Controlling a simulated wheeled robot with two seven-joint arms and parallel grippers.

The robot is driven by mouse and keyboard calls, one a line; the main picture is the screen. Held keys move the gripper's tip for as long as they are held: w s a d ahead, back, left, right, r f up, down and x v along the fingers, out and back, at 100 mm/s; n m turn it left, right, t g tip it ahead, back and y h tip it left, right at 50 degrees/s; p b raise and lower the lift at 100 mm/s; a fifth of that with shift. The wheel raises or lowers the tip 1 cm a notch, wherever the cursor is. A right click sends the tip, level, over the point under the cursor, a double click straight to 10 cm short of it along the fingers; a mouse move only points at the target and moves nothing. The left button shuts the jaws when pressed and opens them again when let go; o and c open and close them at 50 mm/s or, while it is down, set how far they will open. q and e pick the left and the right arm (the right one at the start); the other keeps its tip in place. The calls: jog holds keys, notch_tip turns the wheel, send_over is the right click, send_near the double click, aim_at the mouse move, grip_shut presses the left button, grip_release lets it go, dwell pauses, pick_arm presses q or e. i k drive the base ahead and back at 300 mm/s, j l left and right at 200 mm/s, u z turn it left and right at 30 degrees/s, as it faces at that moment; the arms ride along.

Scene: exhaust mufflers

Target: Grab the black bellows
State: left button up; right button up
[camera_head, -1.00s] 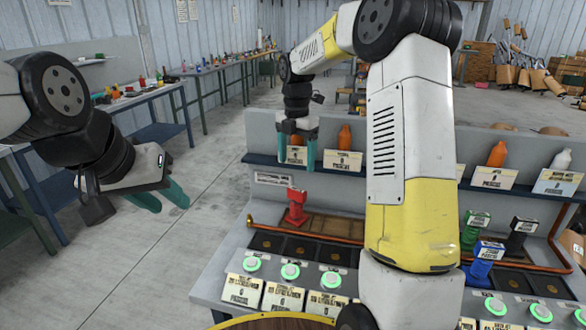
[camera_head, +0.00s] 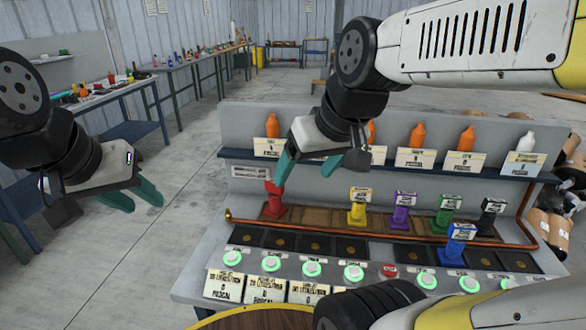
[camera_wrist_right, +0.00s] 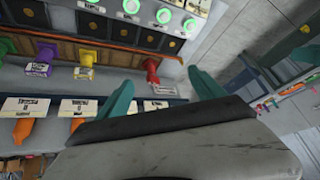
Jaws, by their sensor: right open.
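The black bellows (camera_head: 489,219) stands upright at the right end of the back row on the bench, behind the blue one and right of the green one. A label tag partly covers its top. My right gripper (camera_head: 308,170) is open and empty at the left part of the bench, near the red bellows (camera_head: 273,202) and well left of the black one. In the right wrist view its fingers (camera_wrist_right: 163,92) are apart, with the red bellows beyond them; the black one is not visible there. My left gripper (camera_head: 135,197) is open and empty, left of the bench.
Yellow (camera_head: 357,207), purple (camera_head: 400,213), green (camera_head: 444,215) and blue (camera_head: 457,245) bellows stand along the bench. A copper pipe (camera_head: 380,234) runs in front of the back row. A shelf (camera_head: 232,154) with bottles is above. Lit buttons line the front.

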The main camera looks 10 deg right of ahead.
aim_at(490, 206)
jog(key=z, duration=2.1)
jog(key=i+l+u, duration=0.15)
jog(key=l+u, duration=0.3)
jog(key=i+l+u, duration=0.1)
jog(key=l+u, duration=0.75)
jog(key=l, duration=0.2)
